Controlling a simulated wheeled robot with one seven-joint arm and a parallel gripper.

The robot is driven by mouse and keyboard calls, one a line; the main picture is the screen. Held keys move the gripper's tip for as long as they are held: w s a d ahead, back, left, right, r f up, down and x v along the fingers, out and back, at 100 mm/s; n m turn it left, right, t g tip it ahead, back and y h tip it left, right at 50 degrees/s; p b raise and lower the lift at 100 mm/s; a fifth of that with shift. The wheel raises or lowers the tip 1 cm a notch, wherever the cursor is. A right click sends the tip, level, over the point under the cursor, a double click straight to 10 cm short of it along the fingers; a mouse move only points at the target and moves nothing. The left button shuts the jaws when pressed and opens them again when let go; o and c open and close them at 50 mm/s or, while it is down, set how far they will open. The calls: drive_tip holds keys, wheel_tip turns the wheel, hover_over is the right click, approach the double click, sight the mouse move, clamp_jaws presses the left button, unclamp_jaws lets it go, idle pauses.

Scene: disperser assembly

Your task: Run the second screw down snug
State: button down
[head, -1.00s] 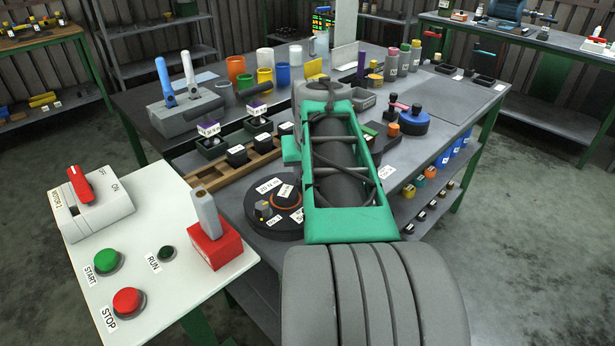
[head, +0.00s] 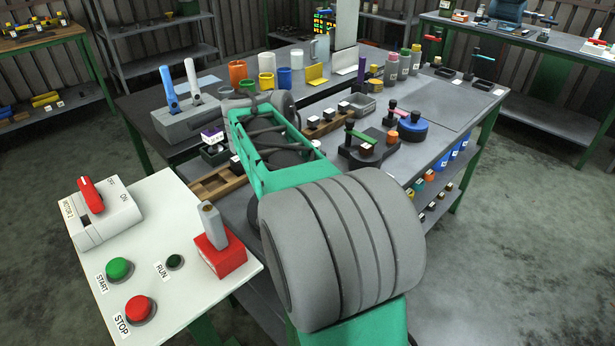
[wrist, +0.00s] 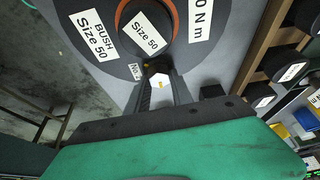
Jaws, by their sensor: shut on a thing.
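In the wrist view the round dark disperser disc (wrist: 105,55) lies on the grey table with labels "BUSH Size 50" and a torque label ending "0 N m". Its raised centre (wrist: 146,32), labelled "Size 50", has an orange ring around it. My gripper (wrist: 159,78) is at the disc's near rim, its two fingers shut on a small dark piece with a pale top and a yellow mark, which looks like a screw (wrist: 155,75). How deep it sits is hidden. In the head view my arm covers the gripper and the disc.
A wooden rack (head: 215,186) stands left of my arm, and another (wrist: 262,60) lies right of the disc in the wrist view. A white control panel (head: 190,275) with a red block (head: 220,254) is at front left. A black stand (head: 368,155) is right.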

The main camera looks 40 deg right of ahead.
drive_tip(key=shift+m+g+p, duration=0.5)
drive_tip(key=shift+m, duration=0.6)
drive_tip(key=c, duration=1.4)
unclamp_jaws()
drive_tip(key=p+v, duration=0.2)
drive_tip(key=v, duration=0.5)
drive_tip(key=shift+r, duration=0.35)
drive_tip(key=shift+a, duration=0.1)
